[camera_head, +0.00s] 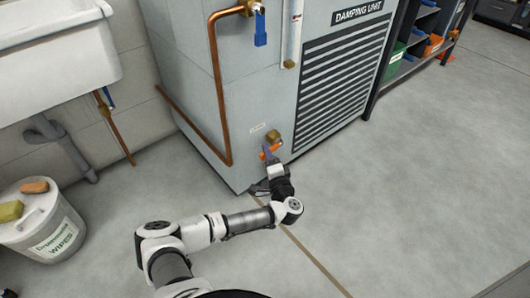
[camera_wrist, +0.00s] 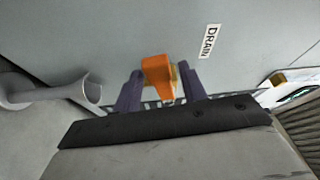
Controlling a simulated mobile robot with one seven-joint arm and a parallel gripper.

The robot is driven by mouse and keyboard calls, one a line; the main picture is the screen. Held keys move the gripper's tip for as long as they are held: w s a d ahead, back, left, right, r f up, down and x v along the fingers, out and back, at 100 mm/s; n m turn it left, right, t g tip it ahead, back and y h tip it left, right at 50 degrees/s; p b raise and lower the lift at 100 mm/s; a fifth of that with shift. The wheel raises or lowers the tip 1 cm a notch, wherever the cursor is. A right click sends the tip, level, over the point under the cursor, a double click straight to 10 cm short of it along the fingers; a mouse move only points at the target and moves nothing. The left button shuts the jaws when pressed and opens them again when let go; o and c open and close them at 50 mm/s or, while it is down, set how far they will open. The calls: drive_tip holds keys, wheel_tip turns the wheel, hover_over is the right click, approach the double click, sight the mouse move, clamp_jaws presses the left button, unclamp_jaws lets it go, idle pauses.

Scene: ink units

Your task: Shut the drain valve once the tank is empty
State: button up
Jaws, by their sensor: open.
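The drain valve has a brass body (camera_head: 274,137) low on the front of the grey damping unit (camera_head: 245,100). Its orange handle (camera_head: 268,153) is partly hidden by my gripper (camera_head: 271,161). In the wrist view the orange handle (camera_wrist: 157,72) stands between the two dark purple fingers of my gripper (camera_wrist: 160,90). The fingers are open, one on each side of it, with a gap showing at the left. A DRAIN label (camera_wrist: 209,41) is on the panel to the right. A narrow vertical gauge (camera_head: 292,38) is above the valve; I cannot read its level.
A blue-handled valve (camera_head: 260,28) and copper pipe (camera_head: 216,85) are on the unit. A white sink (camera_head: 50,45) and a wipes bucket (camera_head: 55,235) are at left. A shelf with bins (camera_head: 408,45) stands at right. The floor to the right is clear.

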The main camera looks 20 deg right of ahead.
drive_tip(key=shift+w+d+r+b, duration=0.1)
drive_tip(key=shift+w+b, duration=0.2)
drive_tip(key=shift+w, duration=1.25)
clamp_jaws()
